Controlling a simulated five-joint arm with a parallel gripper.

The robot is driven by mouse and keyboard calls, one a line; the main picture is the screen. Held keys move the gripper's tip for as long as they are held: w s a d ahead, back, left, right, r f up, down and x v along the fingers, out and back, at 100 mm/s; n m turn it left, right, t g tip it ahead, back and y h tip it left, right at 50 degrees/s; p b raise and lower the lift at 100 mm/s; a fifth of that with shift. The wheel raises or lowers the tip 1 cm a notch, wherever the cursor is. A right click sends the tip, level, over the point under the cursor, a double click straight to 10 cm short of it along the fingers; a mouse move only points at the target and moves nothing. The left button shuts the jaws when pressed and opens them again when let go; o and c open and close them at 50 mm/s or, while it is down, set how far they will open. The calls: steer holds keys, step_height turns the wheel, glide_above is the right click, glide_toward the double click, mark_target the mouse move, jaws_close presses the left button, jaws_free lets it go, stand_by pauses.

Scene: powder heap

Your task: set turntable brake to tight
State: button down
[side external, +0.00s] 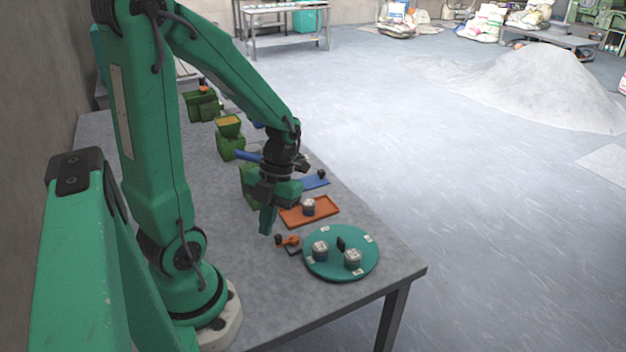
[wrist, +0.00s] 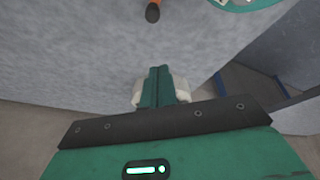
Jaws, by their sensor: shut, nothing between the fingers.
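The green turntable (side external: 325,266) lies flat near the front right of the grey table, with two small grey-and-dark cylinders standing on it. A small orange lever with a dark knob (side external: 287,241), seemingly the brake, sits at the turntable's left edge. In the wrist view the dark knob (wrist: 153,13) shows at the top, with the turntable's rim (wrist: 245,4) to its right. My gripper (side external: 266,232) is shut and empty, just left of the lever and apart from it in the side view. Its closed fingers show in the wrist view (wrist: 160,85). I cannot read the brake's setting.
An orange tray (side external: 325,215) holding one cylinder (side external: 309,207) lies behind the turntable. A blue tray (side external: 317,182) and green machines (side external: 229,138) stand farther back. The table top in front of the turntable is clear.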

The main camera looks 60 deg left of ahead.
mark_target(287, 239)
steer(key=x, duration=0.5)
steer(key=shift+d+f, duration=0.2)
steer(key=shift+w+a+f, duration=0.15)
steer(key=shift+w, duration=0.1)
steer(key=shift+w+a, duration=0.5)
steer(key=shift+w, duration=0.15)
steer(key=shift+w+a, duration=0.5)
steer(key=shift+w, duration=0.2)
steer(key=shift+a, duration=0.15)
steer(key=shift+a, duration=0.55)
steer(key=shift+d, duration=0.15)
steer(key=shift+w+d, duration=0.1)
steer(key=shift+d, duration=0.55)
